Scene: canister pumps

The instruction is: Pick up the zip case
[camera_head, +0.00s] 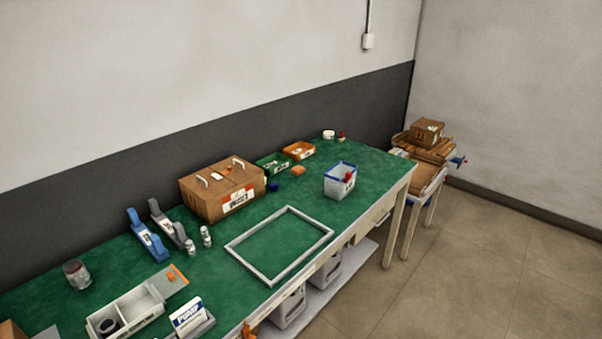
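I cannot pick out a zip case with certainty. A pale, upright box-shaped holder with a blue rim (331,184) stands near the front edge of the green table, toward its right end. A red item (348,177) shows at its right side; whether it is inside or on the wall is too small to tell.
The green table (190,277) bears a square pale frame (234,247), a brown box (193,199), blue and grey stapler-like tools (150,240), small bottles, a jar (77,274) and a divided tray (140,312). A cart (428,180) holds cardboard. Floor at right is clear.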

